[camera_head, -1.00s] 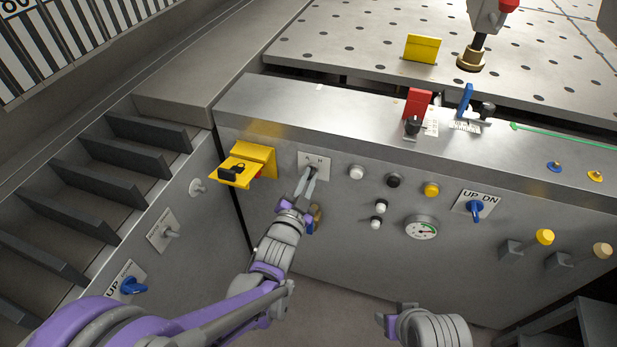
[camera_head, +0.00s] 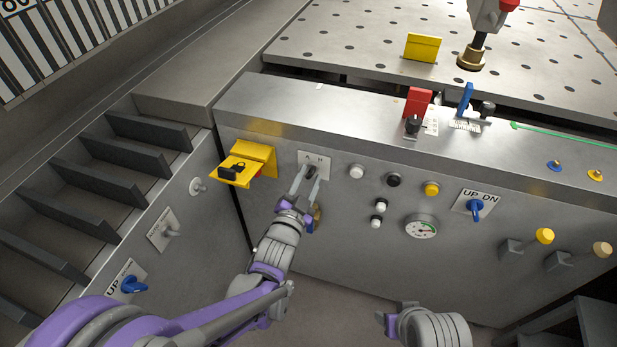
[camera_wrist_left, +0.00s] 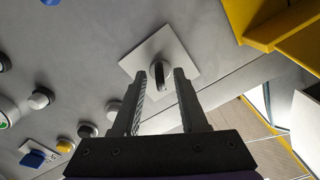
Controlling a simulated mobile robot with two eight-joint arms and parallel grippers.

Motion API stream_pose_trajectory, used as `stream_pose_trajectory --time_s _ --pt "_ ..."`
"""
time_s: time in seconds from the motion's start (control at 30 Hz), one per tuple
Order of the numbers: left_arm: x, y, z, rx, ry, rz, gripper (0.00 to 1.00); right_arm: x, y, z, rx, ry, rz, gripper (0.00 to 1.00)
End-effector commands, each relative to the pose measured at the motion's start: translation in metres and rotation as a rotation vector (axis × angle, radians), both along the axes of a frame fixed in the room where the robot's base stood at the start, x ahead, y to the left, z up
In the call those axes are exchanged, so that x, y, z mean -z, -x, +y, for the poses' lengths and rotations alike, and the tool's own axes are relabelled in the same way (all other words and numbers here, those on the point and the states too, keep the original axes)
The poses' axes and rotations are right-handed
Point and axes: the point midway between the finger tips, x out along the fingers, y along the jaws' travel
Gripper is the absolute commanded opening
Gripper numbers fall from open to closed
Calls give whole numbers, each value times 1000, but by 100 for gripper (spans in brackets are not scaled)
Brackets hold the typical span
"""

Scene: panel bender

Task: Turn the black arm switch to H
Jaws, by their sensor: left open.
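The black arm switch (camera_head: 311,171) sits on a pale plate (camera_head: 325,160) marked A and H on the front of the grey console. It also shows in the left wrist view (camera_wrist_left: 160,75) as a dark knob on a white plate (camera_wrist_left: 150,52). My left gripper (camera_head: 309,175) is open in front of the switch. In the left wrist view its fingers (camera_wrist_left: 168,73) reach up on either side of the knob, with gaps visible; I cannot tell whether they touch it. The knob's exact setting is hard to read. My right gripper (camera_head: 396,314) is low, away from the console controls.

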Motion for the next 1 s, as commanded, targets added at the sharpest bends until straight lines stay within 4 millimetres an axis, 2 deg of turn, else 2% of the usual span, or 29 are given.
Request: stream_pose_trajectory --time_s 0.5,0.7,1.0 --pt "0 86 28 0 -2 -1 42 -3 0 0 0 0 -1 55" --pt "0 100 32 0 0 0 42 -3 0 0 0 0 -1 55" --pt "0 100 33 0 -1 0 42 -3 0 0 0 0 -1 55"
